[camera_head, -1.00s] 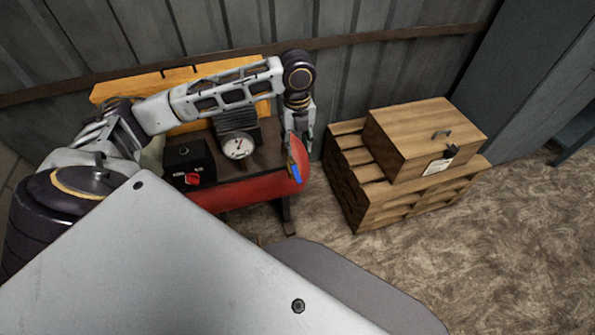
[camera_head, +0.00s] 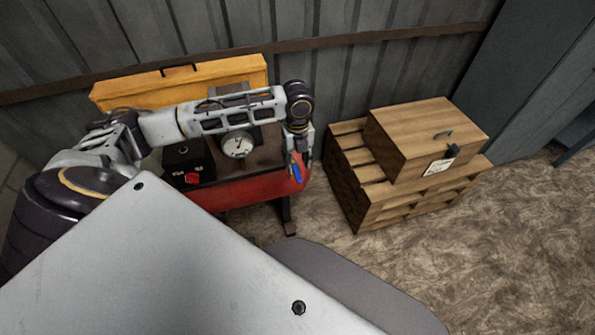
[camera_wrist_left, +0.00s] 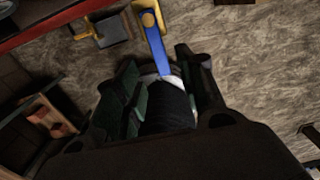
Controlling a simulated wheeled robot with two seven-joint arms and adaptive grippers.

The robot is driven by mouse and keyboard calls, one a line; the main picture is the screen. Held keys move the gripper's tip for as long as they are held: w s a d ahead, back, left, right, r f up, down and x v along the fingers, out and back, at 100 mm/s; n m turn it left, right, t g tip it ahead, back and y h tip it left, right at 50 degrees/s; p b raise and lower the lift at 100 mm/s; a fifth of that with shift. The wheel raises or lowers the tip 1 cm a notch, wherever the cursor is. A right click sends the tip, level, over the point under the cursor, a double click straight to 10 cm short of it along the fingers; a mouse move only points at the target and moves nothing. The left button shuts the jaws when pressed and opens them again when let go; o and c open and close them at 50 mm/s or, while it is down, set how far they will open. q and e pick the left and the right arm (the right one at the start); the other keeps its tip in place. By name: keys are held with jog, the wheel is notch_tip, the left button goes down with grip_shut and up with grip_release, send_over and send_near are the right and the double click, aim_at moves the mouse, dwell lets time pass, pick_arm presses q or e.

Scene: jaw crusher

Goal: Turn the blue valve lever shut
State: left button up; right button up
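The blue valve lever (camera_head: 297,173) is at the right end of the red tank (camera_head: 250,190) of the compressor. In the left wrist view the lever (camera_wrist_left: 156,45) runs from a brass-yellow fitting (camera_wrist_left: 149,17) toward my left gripper. My left gripper (camera_head: 301,160) points down over the lever in the head view. Its two fingers stand apart in the left wrist view (camera_wrist_left: 163,82), with the lever's near end in line with the gap. Whether the fingers touch the lever cannot be told. My right gripper is not in view.
A pressure gauge (camera_head: 238,145) and a black box with a red knob (camera_head: 190,165) sit on the compressor. A yellow box (camera_head: 180,84) stands behind, by the wall. A wooden crate (camera_head: 425,140) on a slatted stack (camera_head: 375,195) stands close right of the gripper.

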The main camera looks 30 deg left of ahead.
aim_at(297, 174)
pick_arm(q)
notch_tip(297, 174, down, 4)
jog(key=shift+r, duration=0.25)
jog(key=shift+f, duration=1)
jog(key=shift+c, duration=0.6)
jog(key=c, duration=0.5)
grip_shut()
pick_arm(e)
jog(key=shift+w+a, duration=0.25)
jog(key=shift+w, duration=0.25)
